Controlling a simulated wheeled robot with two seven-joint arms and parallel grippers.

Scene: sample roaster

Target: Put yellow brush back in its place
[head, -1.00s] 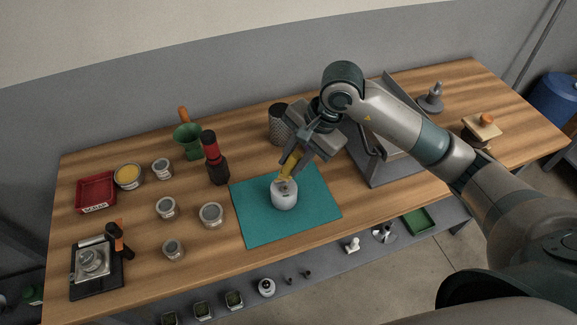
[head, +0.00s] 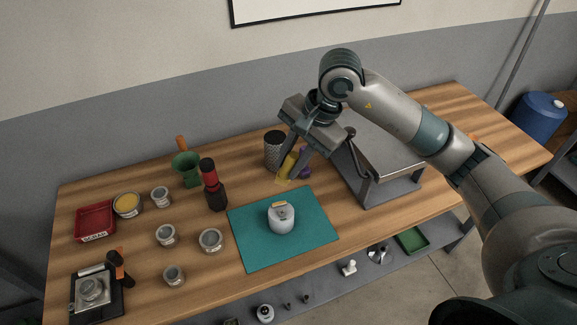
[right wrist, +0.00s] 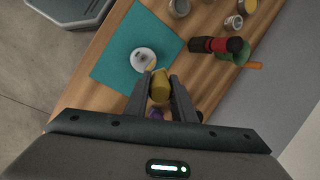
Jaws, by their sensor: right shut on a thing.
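The yellow brush (head: 288,165) is between the fingers of my right gripper (head: 296,160), which is shut on it. It hangs tilted beyond the far edge of the teal mat, pale end down. Whether it touches the table I cannot tell. In the right wrist view the yellow brush (right wrist: 160,86) shows between both fingers. A purple thing (head: 305,168) is just right of the brush, partly hidden by the gripper. A dark mesh cup (head: 273,149) stands close on the left. My left gripper is not in view.
A white-grey jar (head: 281,220) with a tan piece on top stands on the teal mat (head: 255,255). A grey tray-like machine (head: 385,190) is right of the gripper. A red-black grinder (head: 213,187), a green cup (head: 186,170) and several small tins stand left.

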